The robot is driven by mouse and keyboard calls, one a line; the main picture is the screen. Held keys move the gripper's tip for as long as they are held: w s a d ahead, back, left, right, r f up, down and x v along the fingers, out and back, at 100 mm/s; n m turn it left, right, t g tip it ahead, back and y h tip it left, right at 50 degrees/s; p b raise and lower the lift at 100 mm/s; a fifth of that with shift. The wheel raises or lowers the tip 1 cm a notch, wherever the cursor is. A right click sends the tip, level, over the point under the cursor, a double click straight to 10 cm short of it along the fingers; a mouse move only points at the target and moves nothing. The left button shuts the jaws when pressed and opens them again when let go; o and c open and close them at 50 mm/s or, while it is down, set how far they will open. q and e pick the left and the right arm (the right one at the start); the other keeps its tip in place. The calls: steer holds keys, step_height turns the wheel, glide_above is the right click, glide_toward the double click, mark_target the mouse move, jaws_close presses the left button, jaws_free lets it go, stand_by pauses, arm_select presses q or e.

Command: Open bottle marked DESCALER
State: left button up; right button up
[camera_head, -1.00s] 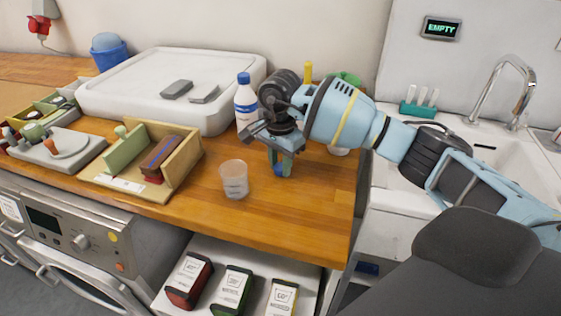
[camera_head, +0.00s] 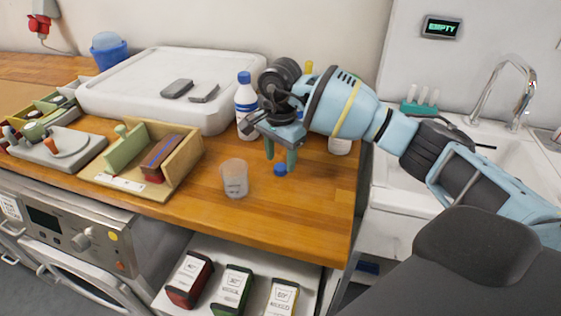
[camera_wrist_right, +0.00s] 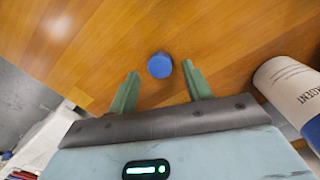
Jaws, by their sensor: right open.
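A small blue cap (camera_head: 280,169) lies loose on the wooden counter; it also shows in the right wrist view (camera_wrist_right: 160,65). My right gripper (camera_head: 280,162) is open just above it, its green fingers apart and empty. A white bottle with a blue cap (camera_head: 246,105) stands upright behind and left of the gripper; its label is too small to read. Another white bottle (camera_head: 340,146) is mostly hidden behind my right arm. In the right wrist view a white bottle (camera_wrist_right: 292,88) has a label ending in "RGENT". I cannot read DESCALER anywhere. My left gripper is not in view.
A clear cup (camera_head: 234,178) stands left of the blue cap. A wooden holder (camera_head: 185,165) and a white tray-like box (camera_head: 120,95) are farther left. The sink (camera_head: 400,190) is to the right. The front right counter is clear.

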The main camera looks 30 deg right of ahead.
mark_target(280, 167)
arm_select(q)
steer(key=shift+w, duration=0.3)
arm_select(e)
step_height(280, 167, up, 10)
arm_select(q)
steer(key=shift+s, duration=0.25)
arm_select(e)
steer(key=shift+f, duration=0.1)
